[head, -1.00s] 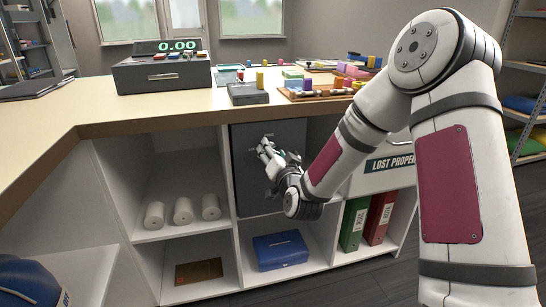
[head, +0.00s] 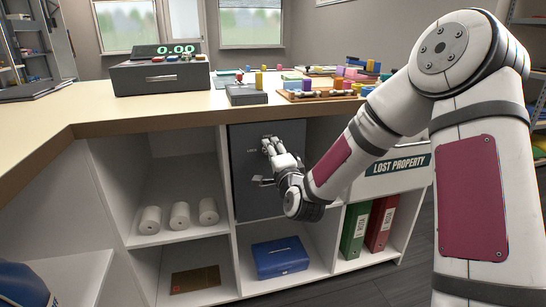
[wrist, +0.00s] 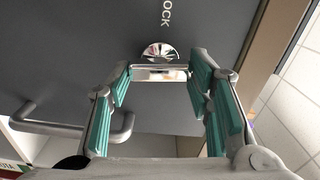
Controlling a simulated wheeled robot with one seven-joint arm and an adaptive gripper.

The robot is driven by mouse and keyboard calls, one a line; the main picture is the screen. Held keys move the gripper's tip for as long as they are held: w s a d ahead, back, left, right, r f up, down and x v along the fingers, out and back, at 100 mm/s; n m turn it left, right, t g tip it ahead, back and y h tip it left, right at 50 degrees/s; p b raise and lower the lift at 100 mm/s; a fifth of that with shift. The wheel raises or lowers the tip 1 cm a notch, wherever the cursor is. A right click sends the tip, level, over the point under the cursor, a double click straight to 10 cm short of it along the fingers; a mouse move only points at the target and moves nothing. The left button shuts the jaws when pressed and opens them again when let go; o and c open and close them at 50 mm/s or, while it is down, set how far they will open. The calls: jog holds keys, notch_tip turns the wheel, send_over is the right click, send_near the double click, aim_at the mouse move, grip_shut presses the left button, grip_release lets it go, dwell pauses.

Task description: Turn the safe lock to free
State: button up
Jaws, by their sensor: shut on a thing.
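The dark grey safe (head: 245,195) sits in the middle upper bay under the counter, its door closed. Its lock is a small metal turn-piece (wrist: 160,73) on a round shiny plate, in the wrist view beside lettering of which "OCK" shows. In the head view my gripper (head: 268,145) covers most of the lock, at the top of the door. My gripper's teal-padded fingers (wrist: 163,82) are shut on the turn-piece from both sides. The turn-piece lies across the wrist view between them. A bar handle (wrist: 75,127) is on the door, apart from the fingers.
A "LOST PROPERTY" box (head: 390,185) is close to my forearm. The counter edge (head: 200,118) overhangs the safe.

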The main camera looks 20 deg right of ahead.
jog(key=shift+d+m, duration=0.1)
jog(key=shift+m, duration=0.5)
jog(key=o, duration=1.1)
jog(key=shift+o, duration=0.2)
jog(key=s, duration=0.7)
jog(key=shift+s, duration=0.25)
jog(key=shift+f, duration=0.1)
